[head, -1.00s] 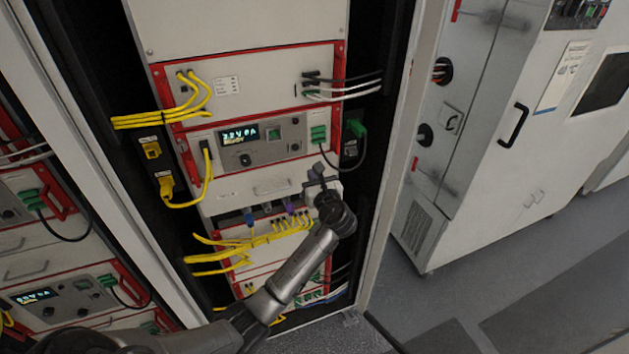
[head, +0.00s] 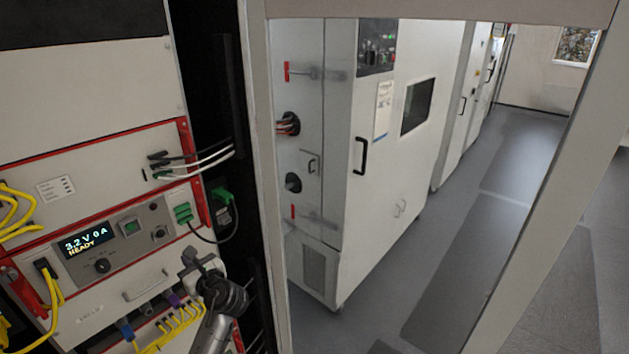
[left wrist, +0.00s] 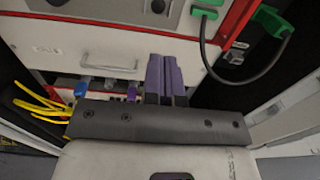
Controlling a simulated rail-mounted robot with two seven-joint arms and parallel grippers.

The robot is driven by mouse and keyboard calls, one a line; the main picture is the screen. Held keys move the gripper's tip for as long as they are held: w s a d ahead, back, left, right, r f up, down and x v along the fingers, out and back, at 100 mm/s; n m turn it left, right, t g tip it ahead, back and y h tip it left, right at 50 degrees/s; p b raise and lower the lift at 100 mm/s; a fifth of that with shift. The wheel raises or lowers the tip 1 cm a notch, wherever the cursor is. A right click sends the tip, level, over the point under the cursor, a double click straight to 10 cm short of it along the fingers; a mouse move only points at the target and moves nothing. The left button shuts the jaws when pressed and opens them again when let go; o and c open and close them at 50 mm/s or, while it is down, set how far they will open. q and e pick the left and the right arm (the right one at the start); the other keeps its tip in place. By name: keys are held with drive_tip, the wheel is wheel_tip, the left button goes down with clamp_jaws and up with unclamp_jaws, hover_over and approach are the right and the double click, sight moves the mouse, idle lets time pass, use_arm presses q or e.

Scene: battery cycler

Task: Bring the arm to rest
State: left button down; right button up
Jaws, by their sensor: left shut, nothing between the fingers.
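My left gripper (head: 192,260) shows at the lower left of the head view, in front of the rack's panels. In the left wrist view its two purple fingers (left wrist: 166,78) are together, with nothing between them. The fingers point toward a white drawer front with a handle (left wrist: 108,62) and a row of coloured plugs (left wrist: 108,90) below it. I cannot tell how far they are from the panel. My right gripper is not in view.
The cycler unit (head: 130,229) reads "3.2 V 0 A READY". Yellow cables (head: 176,326) hang below it, and a green plug (head: 222,195) with a black cable sits to its right. A white cabinet (head: 345,150) stands right of the rack frame. Open floor (head: 470,240) lies beyond.

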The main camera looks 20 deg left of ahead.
use_arm(q)
drive_tip(key=s+d+f+n+t+h+p, duration=0.1)
drive_tip(key=s+d+n+t+h, duration=0.15)
drive_tip(key=d+n+h, duration=0.65)
drive_tip(key=s+d+f+n+t+h+p, duration=0.15)
drive_tip(key=s+d+n+h, duration=0.3)
drive_tip(key=d+n, duration=0.8)
drive_tip(key=s+d+f+g+h+p, duration=0.1)
drive_tip(key=s+d+f, duration=0.2)
drive_tip(key=s, duration=0.5)
drive_tip(key=s+d+f+m+g+h+p, duration=0.1)
drive_tip(key=s+d+f+g+p, duration=0.1)
drive_tip(key=s, duration=0.7)
drive_tip(key=s+d+f+m+g+h+p, duration=0.1)
drive_tip(key=s+d+f+g+h+p, duration=0.1)
drive_tip(key=s+d+f, duration=0.2)
drive_tip(key=s+f, duration=0.2)
drive_tip(key=s, duration=0.2)
drive_tip(key=shift+s+d, duration=0.25)
drive_tip(key=shift+s, duration=0.1)
